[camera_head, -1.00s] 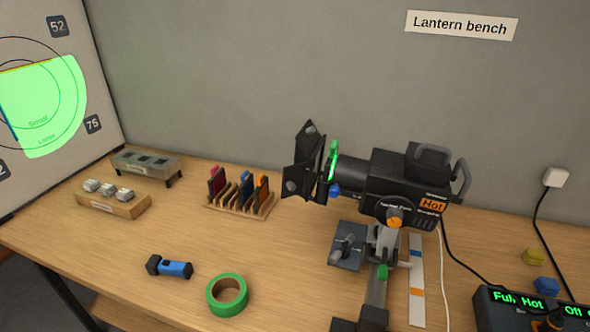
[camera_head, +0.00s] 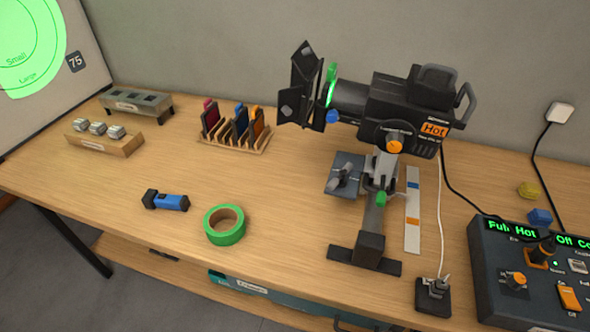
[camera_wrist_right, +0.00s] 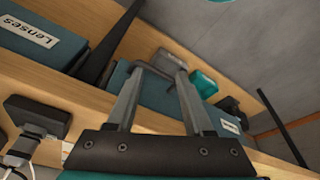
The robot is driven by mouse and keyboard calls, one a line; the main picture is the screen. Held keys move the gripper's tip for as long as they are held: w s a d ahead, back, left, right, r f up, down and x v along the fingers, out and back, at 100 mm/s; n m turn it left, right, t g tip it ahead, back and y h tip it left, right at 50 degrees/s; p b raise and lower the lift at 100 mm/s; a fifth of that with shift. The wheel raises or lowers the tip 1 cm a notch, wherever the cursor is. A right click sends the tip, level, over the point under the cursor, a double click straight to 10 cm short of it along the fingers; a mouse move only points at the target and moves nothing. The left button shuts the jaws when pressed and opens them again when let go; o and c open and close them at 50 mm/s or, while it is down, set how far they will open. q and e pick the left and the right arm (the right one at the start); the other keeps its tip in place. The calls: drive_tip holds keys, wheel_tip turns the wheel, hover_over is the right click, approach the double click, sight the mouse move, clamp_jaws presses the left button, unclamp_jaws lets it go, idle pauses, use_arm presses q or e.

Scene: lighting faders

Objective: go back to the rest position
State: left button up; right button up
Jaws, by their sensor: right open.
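My right gripper (camera_wrist_right: 157,88) shows in the right wrist view with its two fingers apart and nothing held between them. Behind and beneath it are the bench edge and the shelf with teal boxes. Neither gripper shows in the head view. The lantern (camera_head: 400,105) stands on its post on the bench, with a green filter (camera_head: 331,83) at its front behind black barn doors (camera_head: 301,88). The control desk (camera_head: 520,270) with faders and green displays sits at the right front.
A green tape roll (camera_head: 225,225), a blue torch (camera_head: 166,201), a rack of coloured filters (camera_head: 236,132) and a wooden block (camera_head: 104,142) holding silver pieces lie left of the lantern. The shelf below holds a teal box labelled Lenses (camera_wrist_right: 38,38). The bench's front left is clear.

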drive_tip(key=s+f+b, duration=0.2)
drive_tip(key=s+f, duration=0.1)
drive_tip(key=f, duration=0.6)
drive_tip(key=s+f+b, duration=0.2)
drive_tip(key=f, duration=0.8)
drive_tip(key=s+d+f+g+b, duration=0.1)
drive_tip(key=s+d+f+b, duration=0.2)
drive_tip(key=s+f, duration=1)
drive_tip(key=shift+f+n+g+b, duration=0.3)
drive_tip(key=shift+f+g+b, duration=0.15)
drive_tip(key=shift+b, duration=0.5)
